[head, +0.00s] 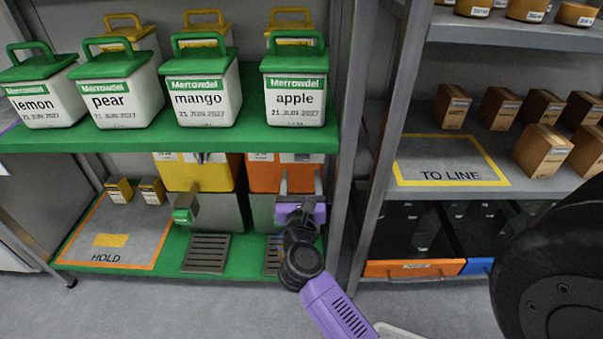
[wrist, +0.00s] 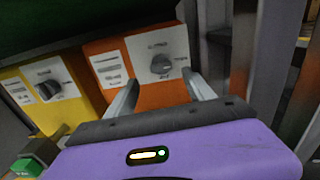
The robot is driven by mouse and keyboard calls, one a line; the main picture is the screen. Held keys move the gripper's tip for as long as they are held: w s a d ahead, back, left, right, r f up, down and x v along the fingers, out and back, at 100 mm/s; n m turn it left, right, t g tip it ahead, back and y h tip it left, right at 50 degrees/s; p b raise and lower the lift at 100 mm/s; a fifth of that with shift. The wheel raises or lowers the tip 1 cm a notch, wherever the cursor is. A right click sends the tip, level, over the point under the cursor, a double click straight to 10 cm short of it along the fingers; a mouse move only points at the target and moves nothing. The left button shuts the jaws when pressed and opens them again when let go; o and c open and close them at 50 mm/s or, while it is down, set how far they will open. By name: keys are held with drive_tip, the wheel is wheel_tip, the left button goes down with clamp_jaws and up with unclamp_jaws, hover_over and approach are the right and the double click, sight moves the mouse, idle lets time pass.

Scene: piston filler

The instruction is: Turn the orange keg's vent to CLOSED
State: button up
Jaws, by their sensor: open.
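The orange keg (head: 262,178) sits on the lower green shelf, below the apple container. In the wrist view the orange keg (wrist: 145,97) has a white plate with a dark round vent knob (wrist: 162,64); the small lettering around it is too blurred to read. My gripper (head: 301,184) is in front of the orange keg, and in the wrist view my gripper (wrist: 165,84) has its two fingers spread apart, one on each side below the knob. Nothing is between the fingers. I cannot tell whether a finger touches the keg. In the head view the knob is not clear.
The yellow keg (head: 195,172) with its own dark knob (wrist: 47,90) stands left of the orange one. A green tap (head: 183,214) juts out in front of it. A grey shelf post (head: 345,150) stands close on the right. The HOLD mat (head: 120,225) has small boxes.

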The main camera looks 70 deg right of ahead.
sight(302, 160)
drive_tip(key=b+x, duration=0.1)
drive_tip(key=x, duration=0.7)
drive_tip(key=shift+d+f+b, duration=0.1)
drive_tip(key=shift+b, duration=0.2)
clamp_jaws()
